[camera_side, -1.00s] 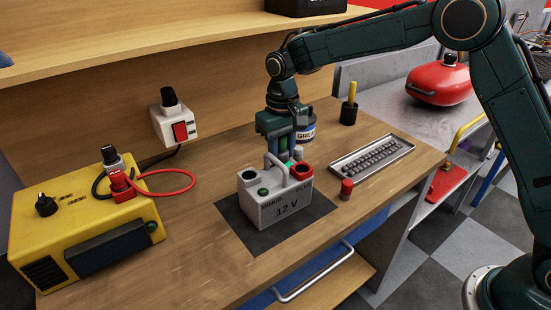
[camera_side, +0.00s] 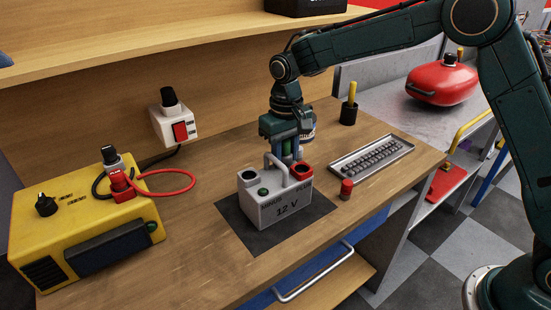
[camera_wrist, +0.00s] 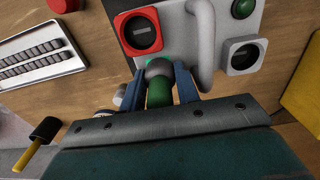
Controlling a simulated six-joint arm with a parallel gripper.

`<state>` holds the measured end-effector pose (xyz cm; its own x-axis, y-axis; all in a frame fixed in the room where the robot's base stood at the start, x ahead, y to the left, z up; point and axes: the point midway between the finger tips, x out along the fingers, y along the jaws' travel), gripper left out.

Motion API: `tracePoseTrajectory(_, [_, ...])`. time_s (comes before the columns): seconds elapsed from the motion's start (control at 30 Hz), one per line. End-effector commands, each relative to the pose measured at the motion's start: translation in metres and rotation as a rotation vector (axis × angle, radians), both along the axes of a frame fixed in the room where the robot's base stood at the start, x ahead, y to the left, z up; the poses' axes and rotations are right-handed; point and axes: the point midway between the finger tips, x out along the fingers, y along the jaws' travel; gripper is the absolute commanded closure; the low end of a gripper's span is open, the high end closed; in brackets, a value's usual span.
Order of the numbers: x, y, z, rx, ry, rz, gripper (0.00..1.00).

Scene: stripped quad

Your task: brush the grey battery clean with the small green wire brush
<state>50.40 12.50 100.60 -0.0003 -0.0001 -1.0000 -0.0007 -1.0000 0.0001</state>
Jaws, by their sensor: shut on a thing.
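The grey battery (camera_side: 275,206), marked 12 V, stands upright on a dark mat (camera_side: 240,226) on the wooden bench. It has a red terminal surround, a grey terminal surround and a grey handle on top. My gripper (camera_side: 284,152) is just behind the battery top, pointing down. In the wrist view my gripper (camera_wrist: 160,88) is shut on the small green brush (camera_wrist: 159,92), whose green handle shows between the fingers. The brush's far end lies close to the battery's edge (camera_wrist: 170,55), between the red surround and the handle; I cannot tell whether it touches. Its bristles are hidden.
A yellow charger (camera_side: 85,235) with a red cable stands at the left. A metal tray (camera_side: 372,158), a red-topped small item (camera_side: 346,189) and a black cup with a yellow handle (camera_side: 349,112) are on the right.

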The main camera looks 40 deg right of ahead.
Motion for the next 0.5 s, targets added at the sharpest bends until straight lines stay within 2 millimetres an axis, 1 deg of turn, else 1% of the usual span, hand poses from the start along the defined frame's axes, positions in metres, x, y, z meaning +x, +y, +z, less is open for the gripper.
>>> tracePoseTrajectory(0.3, [0.011,0.000,0.000,0.000,0.001,0.000,0.91])
tracePoseTrajectory(0.5, [0.013,0.000,0.000,0.000,0.000,0.000,0.91])
